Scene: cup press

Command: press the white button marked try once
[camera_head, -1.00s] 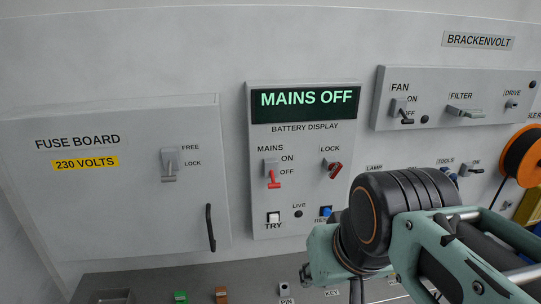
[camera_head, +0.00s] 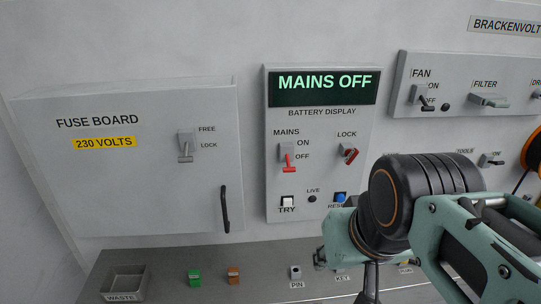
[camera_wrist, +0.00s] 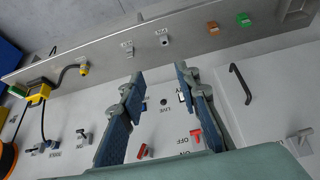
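The white TRY button (camera_head: 287,202) is at the lower left of the battery display panel (camera_head: 318,215), with TRY printed below it. The screen reads MAINS OFF. In the wrist view, which is upside down, the white button (camera_wrist: 182,97) is partly hidden beside the right-hand finger. My gripper (camera_wrist: 160,73) is open and empty, its two blue pads spread in front of the panel. I cannot tell how far the fingertips are from the panel. In the head view my arm is right of the button.
The red mains switch (camera_head: 289,162), red lock switch (camera_head: 350,155), dark LIVE lamp (camera_head: 312,199) and blue button (camera_head: 340,198) are close by. The fuse board (camera_head: 130,180) with its black handle (camera_head: 225,210) is to the left. A grey shelf (camera_head: 170,262) runs below.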

